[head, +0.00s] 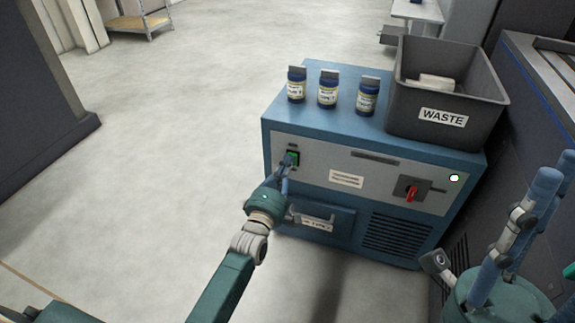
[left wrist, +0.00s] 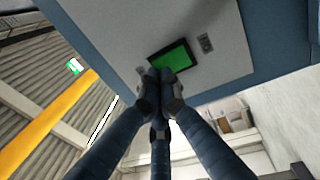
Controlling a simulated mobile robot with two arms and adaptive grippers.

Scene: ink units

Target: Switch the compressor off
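The compressor (head: 290,119) is a blue cabinet with a grey front panel. A green switch (head: 293,158) in a dark frame sits at the panel's left. It also shows in the left wrist view (left wrist: 174,57). My left gripper (head: 286,172) has its fingers together and empty, tips at the switch's lower edge. In the left wrist view the fingertips (left wrist: 160,76) overlap the frame's lower edge; I cannot tell whether they touch. A round lamp (head: 454,178) at the panel's right glows pale green. My right gripper (head: 557,170) is at the right edge, blue fingers upward and apart, holding nothing visible.
A red rotary handle (head: 411,193) sits on the panel's right. Several small blue jars, including one at the left (head: 296,87), and a grey WASTE bin (head: 408,110) stand on top. A dark machine (head: 520,120) stands close on the right. The floor at left is clear.

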